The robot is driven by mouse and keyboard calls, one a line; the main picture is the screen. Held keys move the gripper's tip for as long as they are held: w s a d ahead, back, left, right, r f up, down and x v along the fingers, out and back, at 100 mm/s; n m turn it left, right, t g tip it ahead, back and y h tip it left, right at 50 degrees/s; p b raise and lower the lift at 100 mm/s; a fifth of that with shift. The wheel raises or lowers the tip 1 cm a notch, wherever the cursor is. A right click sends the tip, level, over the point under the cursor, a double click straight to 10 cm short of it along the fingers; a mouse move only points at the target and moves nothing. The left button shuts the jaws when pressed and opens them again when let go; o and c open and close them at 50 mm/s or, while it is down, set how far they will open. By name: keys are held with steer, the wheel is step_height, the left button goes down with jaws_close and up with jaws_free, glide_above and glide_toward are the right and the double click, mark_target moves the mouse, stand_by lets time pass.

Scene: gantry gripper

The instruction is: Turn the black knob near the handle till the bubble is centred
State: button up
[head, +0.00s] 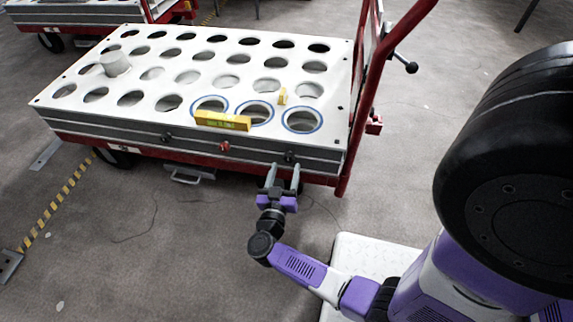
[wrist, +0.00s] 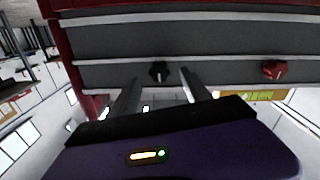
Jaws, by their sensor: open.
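The black knob near the red handle (head: 289,157) sits on the grey side of the cart, at its right end. It also shows in the wrist view (wrist: 159,71), in the gap between my fingertips. My gripper (head: 284,168) is open just in front of this knob, with one finger on either side in the picture. I see no contact with the knob. A yellow bar like a spirit level (head: 223,121) lies on the white top near the front edge. Its bubble is too small to make out. A smaller yellow piece (head: 282,96) stands farther back.
A red knob (head: 224,146) and another black knob (head: 165,138) are farther left on the same side. The white top (head: 335,140) has rows of round holes, and a pale cylinder (head: 115,63) stands at one. The red push handle (head: 372,85) rises at right.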

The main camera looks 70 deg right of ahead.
mark_target(288, 160)
steer(key=shift+w+d+b, duration=0.1)
steer(key=shift+d+b, duration=0.4)
steer(key=shift+d, duration=1.3)
jaws_close()
